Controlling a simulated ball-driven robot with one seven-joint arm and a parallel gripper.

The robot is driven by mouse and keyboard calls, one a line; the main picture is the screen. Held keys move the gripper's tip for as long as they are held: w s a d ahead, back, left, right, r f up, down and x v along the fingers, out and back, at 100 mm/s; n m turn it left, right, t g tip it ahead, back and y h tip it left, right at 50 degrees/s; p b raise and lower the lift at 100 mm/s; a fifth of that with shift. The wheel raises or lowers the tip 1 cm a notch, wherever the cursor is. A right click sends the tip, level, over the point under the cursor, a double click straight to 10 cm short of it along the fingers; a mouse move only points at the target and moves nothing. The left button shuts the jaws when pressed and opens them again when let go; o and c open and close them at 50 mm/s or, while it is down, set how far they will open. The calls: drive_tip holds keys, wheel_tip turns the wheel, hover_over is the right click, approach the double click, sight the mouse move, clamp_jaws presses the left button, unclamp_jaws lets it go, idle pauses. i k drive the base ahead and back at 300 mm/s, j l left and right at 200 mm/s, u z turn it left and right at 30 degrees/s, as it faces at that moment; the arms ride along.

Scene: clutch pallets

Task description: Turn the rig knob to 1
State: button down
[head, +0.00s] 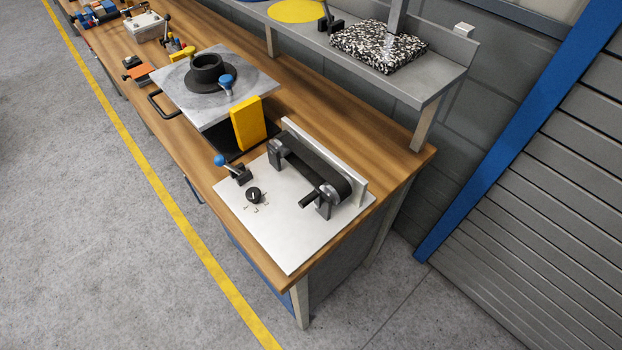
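The rig is a pale metal plate (285,245) at the near right end of the wooden bench. A small black round knob (254,194) sits on the plate toward its left side. A black belt on rollers (312,165) with a dark crank handle is on the right of the plate. My gripper is not in view.
A grey plate with a black flanged ring (207,69) and a yellow block (248,124) stand behind the rig on the wooden bench (330,103). A raised grey shelf (425,84) runs along the wall. The floor (95,240) left of the bench is clear.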

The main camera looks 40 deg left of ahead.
sight(254, 194)
drive_tip(key=j+u, duration=0.1)
drive_tip(key=u, duration=0.35)
drive_tip(key=i+u, duration=0.1)
drive_tip(key=u, duration=0.35)
drive_tip(key=j+u, duration=0.15)
drive_tip(key=u, duration=0.25)
drive_tip(key=i+l, duration=0.05)
